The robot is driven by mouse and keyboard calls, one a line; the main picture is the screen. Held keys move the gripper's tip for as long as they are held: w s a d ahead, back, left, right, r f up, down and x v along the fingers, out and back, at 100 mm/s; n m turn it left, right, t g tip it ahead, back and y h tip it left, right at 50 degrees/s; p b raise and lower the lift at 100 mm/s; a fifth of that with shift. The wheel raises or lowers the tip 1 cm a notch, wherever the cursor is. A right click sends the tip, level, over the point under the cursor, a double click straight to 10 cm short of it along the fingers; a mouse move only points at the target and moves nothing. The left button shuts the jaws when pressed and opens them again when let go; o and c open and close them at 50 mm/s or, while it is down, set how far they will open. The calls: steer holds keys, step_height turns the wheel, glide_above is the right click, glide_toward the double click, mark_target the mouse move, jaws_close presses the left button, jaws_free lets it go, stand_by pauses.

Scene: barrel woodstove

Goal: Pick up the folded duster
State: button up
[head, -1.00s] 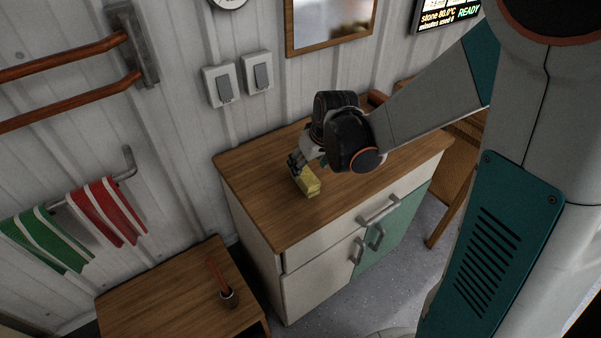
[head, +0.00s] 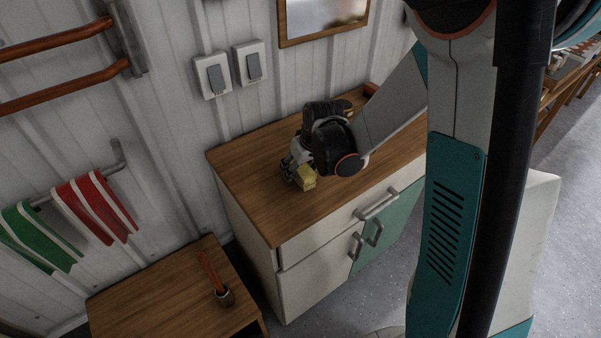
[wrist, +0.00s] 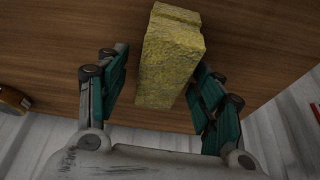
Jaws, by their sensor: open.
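The folded duster (head: 307,179) is a small yellow block on the wooden top of the cabinet (head: 262,205). In the wrist view the duster (wrist: 170,55) has a rough yellow surface and lies on the wood grain, its near end between my fingers. My gripper (head: 293,172) is low over the cabinet top at the duster. In the wrist view my gripper (wrist: 163,90) is open, with one finger on each side of the duster. A gap shows on the left; the right finger is close to the duster, and I cannot tell if it touches.
Striped towels (head: 93,205) hang on the wall rail. Switches (head: 249,62) and a mirror (head: 320,15) are on the wall. The cabinet top's front left is clear.

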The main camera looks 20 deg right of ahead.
steer(key=shift+f+b, duration=0.2)
steer(key=shift+b, duration=0.15)
stand_by(0.3)
steer(key=shift+c, duration=0.6)
steer(key=c, duration=0.9)
